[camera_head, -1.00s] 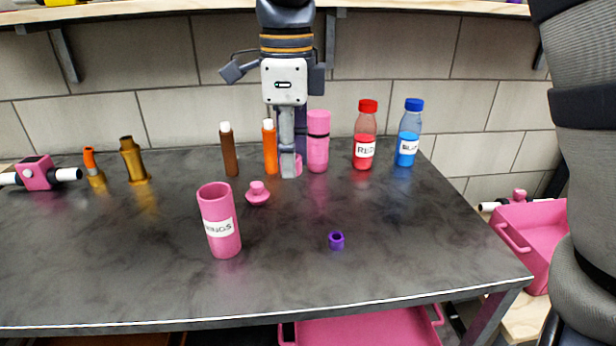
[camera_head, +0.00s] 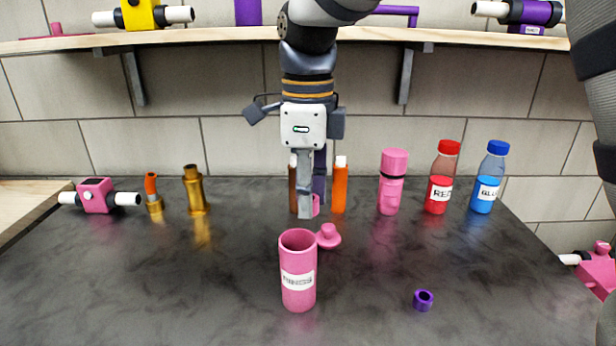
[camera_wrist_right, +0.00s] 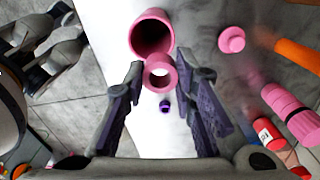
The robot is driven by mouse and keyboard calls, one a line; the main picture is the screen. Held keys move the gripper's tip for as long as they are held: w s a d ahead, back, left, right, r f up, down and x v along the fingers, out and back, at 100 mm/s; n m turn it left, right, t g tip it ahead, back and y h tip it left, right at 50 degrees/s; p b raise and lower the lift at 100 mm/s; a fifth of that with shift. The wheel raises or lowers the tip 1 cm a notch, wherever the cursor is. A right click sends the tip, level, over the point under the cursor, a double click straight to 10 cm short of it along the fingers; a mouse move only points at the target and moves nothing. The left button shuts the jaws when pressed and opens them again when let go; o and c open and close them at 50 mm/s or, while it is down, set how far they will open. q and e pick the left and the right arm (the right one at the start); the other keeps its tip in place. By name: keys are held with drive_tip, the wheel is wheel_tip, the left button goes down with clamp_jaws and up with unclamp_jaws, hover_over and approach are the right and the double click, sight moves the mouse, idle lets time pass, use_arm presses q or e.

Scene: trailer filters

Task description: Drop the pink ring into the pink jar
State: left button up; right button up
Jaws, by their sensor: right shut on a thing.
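The pink jar (camera_head: 298,270), labelled RINGS, stands upright and open on the dark table. It also shows in the right wrist view (camera_wrist_right: 150,35), with its mouth open towards the camera. My right gripper (camera_head: 309,210) is shut on the pink ring (camera_wrist_right: 160,75), which shows between the fingertips in the wrist view. In the head view the ring (camera_head: 316,206) is mostly hidden by the finger, and the gripper appears behind the jar. In the wrist view the ring overlaps the jar's rim; I cannot tell its height above it. A grey gripper-like part, probably my left gripper (camera_wrist_right: 45,40), shows at the upper left.
A pink lid (camera_head: 328,237) lies behind the jar. A purple ring (camera_head: 423,300) lies to its right. Brown and orange tubes (camera_head: 340,185), a pink bottle (camera_head: 393,182), a red bottle (camera_head: 441,178) and a blue bottle (camera_head: 489,178) stand behind. The table's left front is clear.

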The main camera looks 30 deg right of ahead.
drive_tip(key=o, duration=0.8)
wheel_tip(320, 180, up, 12)
idle(0.3)
